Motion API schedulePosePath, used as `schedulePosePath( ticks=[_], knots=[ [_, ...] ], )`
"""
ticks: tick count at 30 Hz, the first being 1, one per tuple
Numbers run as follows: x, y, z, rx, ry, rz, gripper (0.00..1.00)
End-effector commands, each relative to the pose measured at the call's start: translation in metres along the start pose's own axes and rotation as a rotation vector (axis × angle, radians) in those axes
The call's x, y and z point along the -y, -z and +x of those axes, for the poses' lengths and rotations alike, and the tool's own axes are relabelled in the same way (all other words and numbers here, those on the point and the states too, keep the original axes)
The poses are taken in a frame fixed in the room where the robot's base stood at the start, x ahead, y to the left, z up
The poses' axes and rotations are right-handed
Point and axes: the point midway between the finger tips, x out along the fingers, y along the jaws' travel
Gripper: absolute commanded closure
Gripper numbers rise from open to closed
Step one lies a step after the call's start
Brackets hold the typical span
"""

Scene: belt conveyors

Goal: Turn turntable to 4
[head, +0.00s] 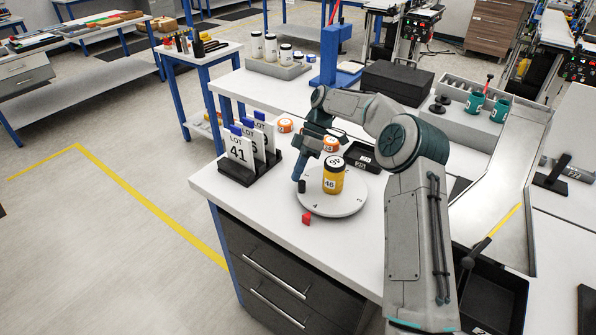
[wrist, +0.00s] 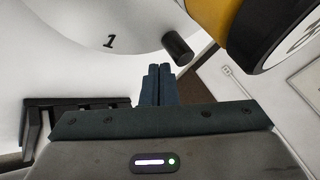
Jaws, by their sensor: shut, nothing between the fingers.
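The round white turntable (head: 345,206) lies on the bench, with a yellow bottle (head: 333,182) with a white-topped dark lid, marked 46, standing on it. A small red block (head: 306,219) lies on the bench just off its front left rim. A short dark peg (head: 301,186) stands at its left edge. My gripper (head: 297,177) is shut and empty, pointing down at the left rim beside the peg. In the wrist view, my gripper (wrist: 158,72) is just beside the peg (wrist: 177,48); contact is unclear. The numeral 1 shows on the turntable (wrist: 70,45); the other numerals are unreadable.
A black rack (head: 236,172) with LOT cards, one reading 41, stands left of the turntable. Orange-capped items (head: 285,125) and a black box (head: 362,158) lie behind it. A metal chute (head: 490,190) and a black bin (head: 490,298) are at the right. The bench front left is clear.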

Motion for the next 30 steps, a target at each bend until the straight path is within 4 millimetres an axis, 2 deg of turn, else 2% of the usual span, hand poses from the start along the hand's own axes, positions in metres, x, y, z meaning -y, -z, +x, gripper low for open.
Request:
schedulePosePath(
  ticks=[8,30],
  knots=[
    [-0.001,0.0,-0.005,0.0,-0.001,0.0,1.0],
    [0.0,0.002,-0.097,-0.001,-0.001,0.0,1.0]
  ],
)
